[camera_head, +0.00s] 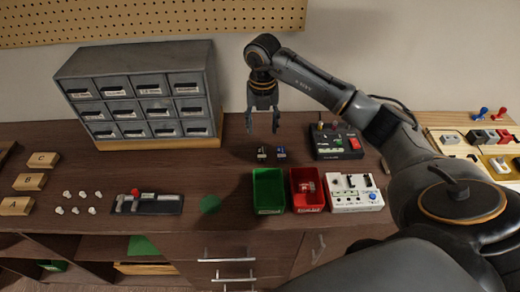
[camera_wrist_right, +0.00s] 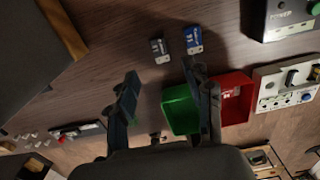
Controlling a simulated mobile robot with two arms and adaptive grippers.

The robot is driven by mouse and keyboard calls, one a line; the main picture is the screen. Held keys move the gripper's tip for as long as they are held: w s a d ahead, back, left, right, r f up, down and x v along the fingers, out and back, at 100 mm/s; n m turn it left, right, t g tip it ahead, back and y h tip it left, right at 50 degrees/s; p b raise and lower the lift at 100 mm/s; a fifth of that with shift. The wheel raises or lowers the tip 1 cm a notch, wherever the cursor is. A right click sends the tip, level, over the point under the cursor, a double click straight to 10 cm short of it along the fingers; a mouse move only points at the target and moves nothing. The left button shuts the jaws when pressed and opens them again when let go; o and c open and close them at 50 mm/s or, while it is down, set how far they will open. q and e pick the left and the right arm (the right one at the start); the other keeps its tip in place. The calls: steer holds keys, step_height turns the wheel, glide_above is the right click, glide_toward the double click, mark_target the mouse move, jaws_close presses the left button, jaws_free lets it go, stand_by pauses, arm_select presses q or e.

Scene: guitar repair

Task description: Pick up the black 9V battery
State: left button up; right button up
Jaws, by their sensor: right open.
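The black 9V battery (camera_head: 262,154) stands or lies on the brown bench, behind the green bin; I cannot tell which. A blue battery (camera_head: 281,152) sits just to its right. In the right wrist view the black battery (camera_wrist_right: 159,49) shows past the fingertips, left of the blue battery (camera_wrist_right: 193,40). My right gripper (camera_head: 263,127) is open and empty, fingers pointing down, above the bench near the black battery and not touching it. It also shows in the right wrist view (camera_wrist_right: 164,78). My left gripper is not in view.
A green bin (camera_head: 269,209) and a red bin (camera_head: 307,208) holding a small item stand in front. A white switch panel (camera_head: 353,203) and a black box (camera_head: 336,154) are to the right. A grey drawer cabinet (camera_head: 143,54) stands at the back left.

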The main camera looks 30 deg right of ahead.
mark_target(261, 150)
step_height(261, 150, down, 4)
steer(key=shift+w, duration=0.15)
step_height(261, 150, down, 2)
steer(key=shift+f+p, duration=0.1)
steer(key=shift+p, duration=0.9)
step_height(261, 150, down, 2)
steer(key=shift+f+p, duration=0.2)
steer(key=shift+p, duration=0.1)
steer(key=shift+f, duration=0.5)
steer(key=shift+c, duration=0.2)
jaws_close()
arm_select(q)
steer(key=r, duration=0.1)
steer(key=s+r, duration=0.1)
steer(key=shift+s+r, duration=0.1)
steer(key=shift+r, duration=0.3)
